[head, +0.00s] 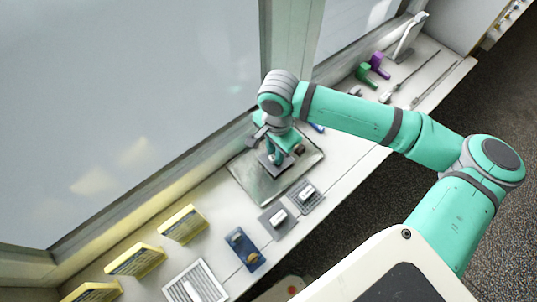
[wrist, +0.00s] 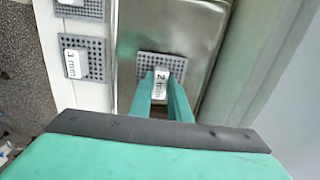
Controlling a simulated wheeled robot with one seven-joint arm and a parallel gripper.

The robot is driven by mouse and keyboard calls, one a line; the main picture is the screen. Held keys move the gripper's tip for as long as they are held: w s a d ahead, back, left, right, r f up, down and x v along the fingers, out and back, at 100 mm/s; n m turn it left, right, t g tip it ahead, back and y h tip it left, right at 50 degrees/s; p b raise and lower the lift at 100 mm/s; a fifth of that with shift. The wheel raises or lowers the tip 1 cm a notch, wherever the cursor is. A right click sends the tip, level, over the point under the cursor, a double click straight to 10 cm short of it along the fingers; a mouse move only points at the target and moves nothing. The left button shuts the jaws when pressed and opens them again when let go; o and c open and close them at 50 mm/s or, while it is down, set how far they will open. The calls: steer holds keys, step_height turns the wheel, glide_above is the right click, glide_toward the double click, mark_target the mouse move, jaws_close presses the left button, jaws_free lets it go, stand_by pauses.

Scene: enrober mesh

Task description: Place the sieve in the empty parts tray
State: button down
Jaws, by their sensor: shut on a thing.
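My gripper (head: 274,157) is shut on a grey perforated sieve (wrist: 149,60) with a white label that reads about "2 mm". The fingers (wrist: 162,85) close on the label in the wrist view. In the head view the sieve (head: 283,167) shows under the fingers, over the shiny metal parts tray (head: 262,188). The tray's bare floor (wrist: 140,25) also shows around the sieve in the wrist view. I cannot tell whether the sieve touches the tray floor or hangs just above it.
Two more labelled sieves (head: 277,218) (head: 307,196) lie on the bench in front of the tray; one reads "3 mm" (wrist: 83,58). A blue holder (head: 245,250), a white grille (head: 195,283) and yellow boxes (head: 183,225) lie left.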

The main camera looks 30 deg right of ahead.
steer(key=shift+d+f, duration=0.2)
steer(key=shift+f, duration=0.3)
steer(key=shift+s+d, duration=0.2)
steer(key=shift+d, duration=0.05)
steer(key=c, duration=1.7)
jaws_free()
steer(key=shift+w+a, duration=0.1)
steer(key=shift+o, duration=0.2)
steer(key=shift+a, duration=0.1)
steer(key=shift+r, duration=0.3)
step_height(320, 180, up, 12)
steer(key=shift+f, duration=0.25)
